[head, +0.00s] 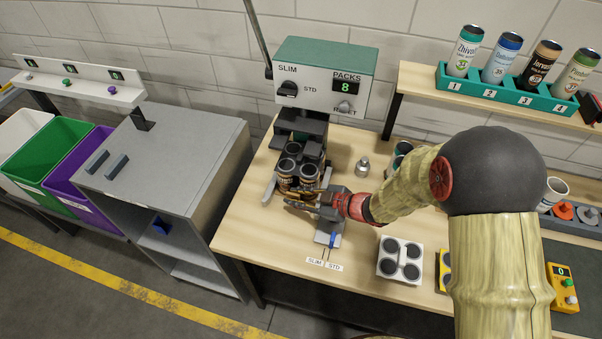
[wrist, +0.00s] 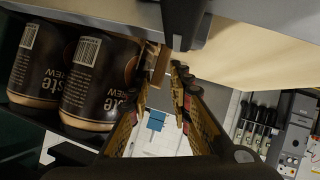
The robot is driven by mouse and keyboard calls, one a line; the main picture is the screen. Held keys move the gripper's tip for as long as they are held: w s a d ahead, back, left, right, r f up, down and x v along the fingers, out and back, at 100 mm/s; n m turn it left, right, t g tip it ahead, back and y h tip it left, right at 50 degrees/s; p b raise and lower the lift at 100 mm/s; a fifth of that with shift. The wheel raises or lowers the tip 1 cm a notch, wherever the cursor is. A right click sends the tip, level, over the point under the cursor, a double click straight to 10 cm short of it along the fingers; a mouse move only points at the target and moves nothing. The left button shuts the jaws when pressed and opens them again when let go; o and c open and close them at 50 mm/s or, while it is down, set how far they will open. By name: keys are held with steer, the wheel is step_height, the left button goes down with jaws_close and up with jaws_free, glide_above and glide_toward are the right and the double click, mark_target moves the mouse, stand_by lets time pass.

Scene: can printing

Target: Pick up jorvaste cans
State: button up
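Several dark cans with brown labels (head: 308,174) stand upright, grouped under the SLIM/STD machine (head: 318,82). In the wrist view two of them show at the left; the near one (wrist: 97,85) has a barcode and lettering ending in "ste", partly cut off. My gripper (head: 301,203) reaches in from the right, its fingers close to the front of these cans. In the wrist view my gripper (wrist: 168,68) has a gap between its fingers, with no can between them. The cans lie left of the fingers. Whether a finger touches one cannot be told.
A teal rack (head: 508,91) holds labelled cans, with a dark Jorvaste-like can (head: 540,64) at slot 3. A white tray with round dark wells (head: 400,259) sits on the table front. A small metal piece (head: 362,166) stands behind my gripper. A grey cabinet (head: 172,158) stands left.

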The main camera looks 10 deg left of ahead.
steer(key=shift+c, duration=0.5)
steer(key=c, duration=0.4)
jaws_close()
steer(key=shift+r, duration=0.25)
